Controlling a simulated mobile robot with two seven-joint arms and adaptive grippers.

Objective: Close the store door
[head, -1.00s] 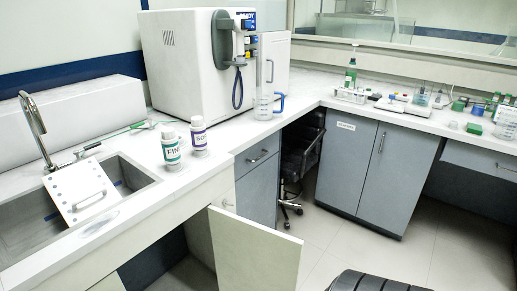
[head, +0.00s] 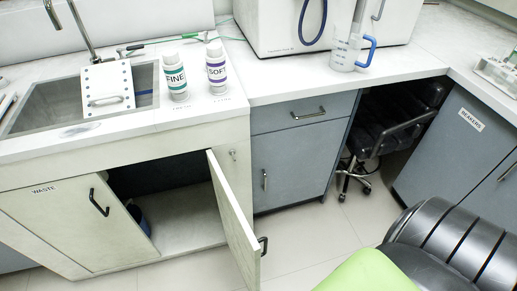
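The cabinet under the sink has a pale door (head: 233,215) standing open, swung outward into the room. Its hinge side is at the right edge of the opening, and a dark handle (head: 263,246) shows near its free edge. No label is visible on this door from here. The cabinet interior (head: 185,215) is open to view and dark at the top. Neither of my grippers shows in the head view.
A shut door (head: 70,222) labelled WASTE is left of the opening. A blue item (head: 143,218) is partly visible inside. FINE (head: 175,78) and SOFT (head: 217,68) bottles stand on the counter above. A wheeled chair (head: 380,130) is under the counter.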

